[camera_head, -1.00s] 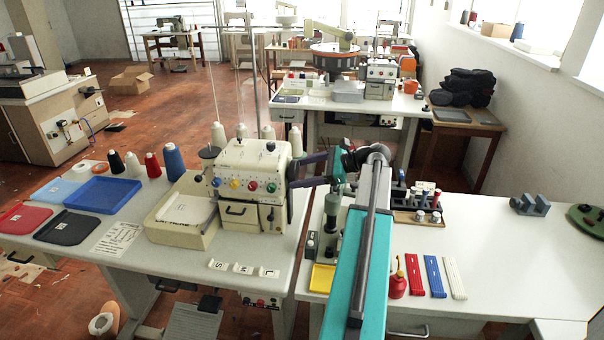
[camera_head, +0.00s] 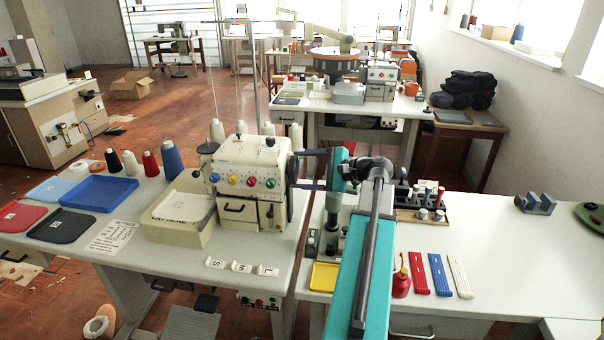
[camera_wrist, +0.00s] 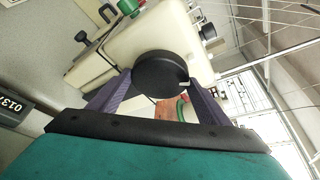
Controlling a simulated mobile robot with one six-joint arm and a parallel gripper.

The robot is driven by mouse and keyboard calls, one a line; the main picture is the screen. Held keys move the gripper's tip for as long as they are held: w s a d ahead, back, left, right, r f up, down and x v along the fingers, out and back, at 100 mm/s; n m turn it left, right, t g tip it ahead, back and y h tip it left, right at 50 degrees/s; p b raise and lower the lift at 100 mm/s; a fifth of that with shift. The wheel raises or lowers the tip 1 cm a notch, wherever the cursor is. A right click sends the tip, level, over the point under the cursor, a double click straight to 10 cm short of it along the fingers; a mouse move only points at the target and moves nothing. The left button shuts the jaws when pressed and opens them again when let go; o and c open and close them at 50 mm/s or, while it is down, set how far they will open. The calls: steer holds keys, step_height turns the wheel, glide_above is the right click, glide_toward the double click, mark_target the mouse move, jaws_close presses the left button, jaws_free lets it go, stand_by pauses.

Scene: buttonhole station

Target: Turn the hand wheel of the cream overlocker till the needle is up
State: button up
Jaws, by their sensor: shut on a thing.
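The cream overlocker (camera_head: 240,177) stands on the left table, with a row of coloured dials on its front. Its dark hand wheel (camera_head: 291,196) is on its right side. In the wrist view the black wheel (camera_wrist: 160,82) faces me. My gripper (camera_head: 294,170) reaches the wheel from the right. Its two purple fingers are shut on the wheel's rim, one at each side in the wrist view (camera_wrist: 160,88). The needle cannot be made out in either view.
A cream bin (camera_head: 168,233) stands against the overlocker's left front. Thread cones (camera_head: 172,158) and a blue tray (camera_head: 100,193) are further left. On the right table are a red oil can (camera_head: 401,282) and coloured strips (camera_head: 440,275).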

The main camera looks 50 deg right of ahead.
stand_by(0.3)
steer(key=o, duration=1)
steer(key=shift+o, duration=0.2)
steer(key=shift+s, duration=0.1)
steer(key=b+v, duration=0.1)
steer(key=v, duration=1.2)
steer(key=shift+s+d, duration=0.1)
steer(key=shift+s, duration=0.25)
